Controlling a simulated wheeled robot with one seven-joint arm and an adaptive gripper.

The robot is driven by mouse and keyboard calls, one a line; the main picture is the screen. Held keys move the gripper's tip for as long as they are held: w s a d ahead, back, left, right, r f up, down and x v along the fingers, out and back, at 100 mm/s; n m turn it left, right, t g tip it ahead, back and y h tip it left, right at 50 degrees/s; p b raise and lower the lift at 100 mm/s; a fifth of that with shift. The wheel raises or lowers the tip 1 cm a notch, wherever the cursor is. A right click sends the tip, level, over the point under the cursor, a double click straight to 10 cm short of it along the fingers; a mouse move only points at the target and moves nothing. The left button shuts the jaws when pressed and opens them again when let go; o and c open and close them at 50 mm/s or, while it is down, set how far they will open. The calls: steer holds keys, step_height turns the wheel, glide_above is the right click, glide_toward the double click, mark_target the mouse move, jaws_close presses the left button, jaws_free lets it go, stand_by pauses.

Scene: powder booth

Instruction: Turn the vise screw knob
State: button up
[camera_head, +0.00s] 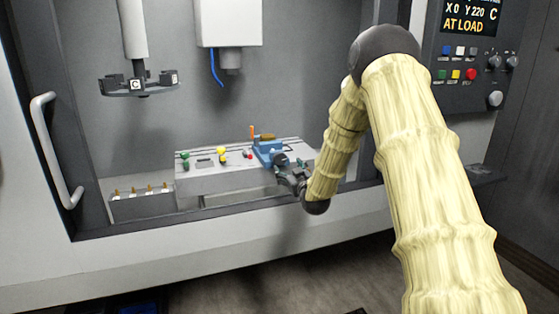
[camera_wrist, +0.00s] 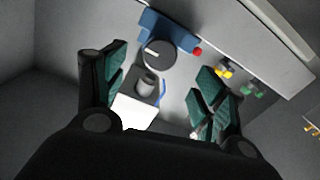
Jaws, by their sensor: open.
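The blue vise (camera_head: 264,149) sits at the right part of the grey machine table, and it also shows at the top of the wrist view (camera_wrist: 167,27). Its dark round screw knob (camera_wrist: 160,53) has a white mark across its face; in the head view the knob (camera_head: 280,159) is small, on the vise's near side. My gripper (camera_head: 292,181) is just in front of the knob, low at the table's front edge. In the wrist view its green-padded fingers (camera_wrist: 162,72) are spread wide, one on each side of the knob, with nothing between them. I see no contact with the knob.
The grey table (camera_head: 225,180) carries yellow (camera_head: 221,154), green (camera_head: 185,157) and red (camera_head: 247,154) small parts left of the vise. The spindle housing (camera_head: 229,22) with a blue hose and a tool carousel (camera_head: 138,84) hang above. A tool rack (camera_head: 140,205) stands left.

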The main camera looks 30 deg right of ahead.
mark_target(281, 161)
steer(key=p+x, duration=0.1)
steer(key=x, duration=0.8)
steer(key=shift+w, duration=0.1)
steer(key=c, duration=1)
